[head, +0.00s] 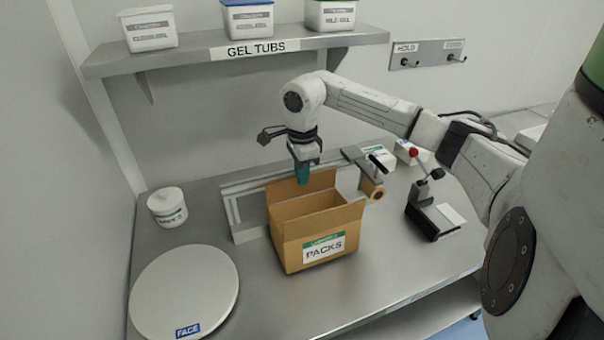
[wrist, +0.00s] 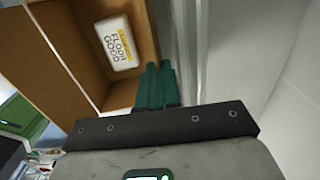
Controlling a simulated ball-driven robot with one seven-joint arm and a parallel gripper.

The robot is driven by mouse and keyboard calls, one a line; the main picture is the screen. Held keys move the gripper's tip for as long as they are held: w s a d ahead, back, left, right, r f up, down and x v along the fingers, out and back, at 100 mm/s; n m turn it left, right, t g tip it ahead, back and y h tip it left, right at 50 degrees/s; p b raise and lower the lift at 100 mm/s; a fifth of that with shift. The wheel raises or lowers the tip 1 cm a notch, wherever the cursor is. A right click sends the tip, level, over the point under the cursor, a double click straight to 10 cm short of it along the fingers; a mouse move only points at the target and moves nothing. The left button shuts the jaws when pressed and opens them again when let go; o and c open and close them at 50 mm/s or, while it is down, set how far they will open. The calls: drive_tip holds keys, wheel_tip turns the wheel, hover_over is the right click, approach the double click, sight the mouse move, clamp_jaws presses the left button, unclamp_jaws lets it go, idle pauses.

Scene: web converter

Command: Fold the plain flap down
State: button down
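The open cardboard box (head: 318,222) stands on the steel table with a green and white PACKS label (head: 323,247) on its front. A plain brown flap (head: 285,190) stands up at its back, and a paler flap (head: 347,183) stands up at the right. I cannot tell for certain which flap is meant. My gripper (head: 303,182) points down at the top edge of the back flap. In the wrist view, its teal fingers (wrist: 157,68) are together and empty beside the box wall. I cannot tell whether they touch the cardboard. A white pack (wrist: 117,43) lies inside the box.
A metal frame (head: 232,215) lies behind the box. A red-knobbed lever device (head: 430,205) and a tape roll (head: 377,194) are at the right. A tub shelf (head: 190,61) hangs above.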

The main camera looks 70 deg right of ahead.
sight(308, 187)
drive_tip(key=shift+b, duration=0.5)
drive_tip(key=a+t+h+b, duration=0.1)
drive_tip(key=b, duration=0.4)
drive_tip(key=s+f+t+h+b, duration=0.1)
drive_tip(key=h+b, duration=0.1)
drive_tip(key=b, duration=0.4)
drive_tip(key=s+a+t+h+b, duration=0.1)
drive_tip(key=t+b, duration=0.1)
drive_tip(key=b, duration=0.3)
drive_tip(key=shift+s+a+f+h, duration=0.2)
drive_tip(key=shift+s+a+h, duration=0.05)
drive_tip(key=shift+a+h, duration=0.15)
drive_tip(key=h+b, duration=0.1)
drive_tip(key=b, duration=0.3)
drive_tip(key=s+a+t+h+b, duration=0.1)
drive_tip(key=b, duration=0.4)
drive_tip(key=shift+a+f+t, duration=0.1)
drive_tip(key=shift+f+t, duration=0.05)
drive_tip(key=shift+t, duration=0.15)
drive_tip(key=shift+a+b, duration=0.1)
drive_tip(key=shift+b, duration=0.6)
drive_tip(key=shift+t, duration=0.3)
